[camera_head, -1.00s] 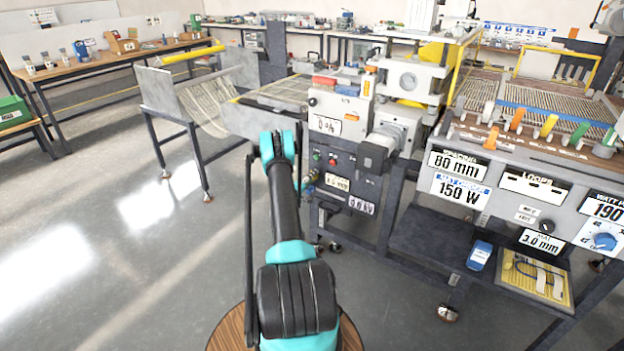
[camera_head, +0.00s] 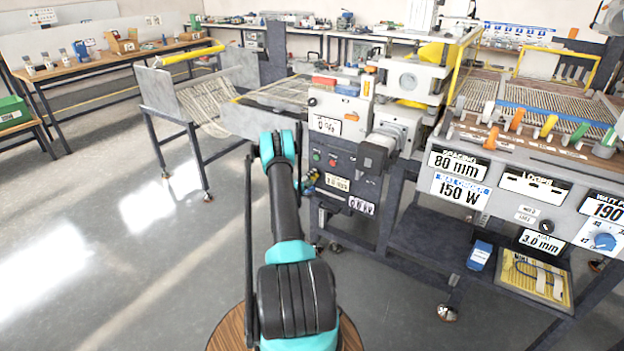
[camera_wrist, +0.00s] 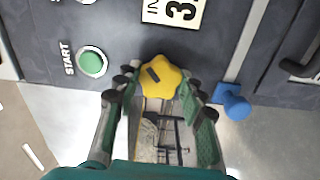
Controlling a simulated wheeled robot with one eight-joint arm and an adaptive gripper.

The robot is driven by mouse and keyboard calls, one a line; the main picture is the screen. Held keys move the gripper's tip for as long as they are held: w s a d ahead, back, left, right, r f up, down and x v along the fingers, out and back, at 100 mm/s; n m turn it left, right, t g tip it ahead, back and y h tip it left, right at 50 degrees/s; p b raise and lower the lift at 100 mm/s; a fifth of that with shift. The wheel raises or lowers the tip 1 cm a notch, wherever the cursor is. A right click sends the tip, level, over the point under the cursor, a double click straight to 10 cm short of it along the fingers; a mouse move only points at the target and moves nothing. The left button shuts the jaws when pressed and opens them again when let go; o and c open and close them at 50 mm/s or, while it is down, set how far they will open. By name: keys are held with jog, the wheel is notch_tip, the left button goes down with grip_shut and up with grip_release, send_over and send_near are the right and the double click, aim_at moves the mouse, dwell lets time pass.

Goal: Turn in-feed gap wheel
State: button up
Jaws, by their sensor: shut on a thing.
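The in-feed gap wheel is a yellow lobed knob (camera_wrist: 161,76) with a dark mark on its face, on the dark front panel of the machine in the wrist view. My gripper (camera_wrist: 160,82) is shut on it, with a finger on each side of its rim. In the head view my arm reaches to the machine's dark panel (camera_head: 338,160). There the wheel and fingers are small and mostly hidden by the arm. A white label (camera_wrist: 172,11) above the knob is cut off by the frame, with a "3" showing.
A green START button (camera_wrist: 92,63) is left of the knob. A blue knob (camera_wrist: 233,102) is close to the right finger, and a dark handle (camera_wrist: 302,66) is further right. In the head view a mesh stand (camera_head: 205,100) stands left of the machine, with open floor in front.

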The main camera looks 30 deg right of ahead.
aim_at(316, 156)
jog(key=o, duration=1.2)
jog(key=shift+a, duration=0.15)
jog(key=shift+c, duration=0.2)
jog(key=shift+r, duration=0.1)
jog(key=o, duration=0.4)
jog(key=r, duration=0.5)
jog(key=w+r, duration=0.1)
jog(key=r, duration=0.2)
jog(key=shift+d, duration=0.25)
jog(key=shift+s+a+r, duration=0.2)
jog(key=shift+a+r, duration=0.2)
jog(key=shift+r, duration=0.4)
jog(key=shift+c, duration=0.3)
jog(key=shift+s+r, duration=0.25)
jog(key=shift+s, duration=0.05)
jog(key=c, duration=0.3)
jog(key=shift+d+f, duration=0.1)
jog(key=shift+f, duration=0.05)
jog(key=shift+c, duration=0.2)
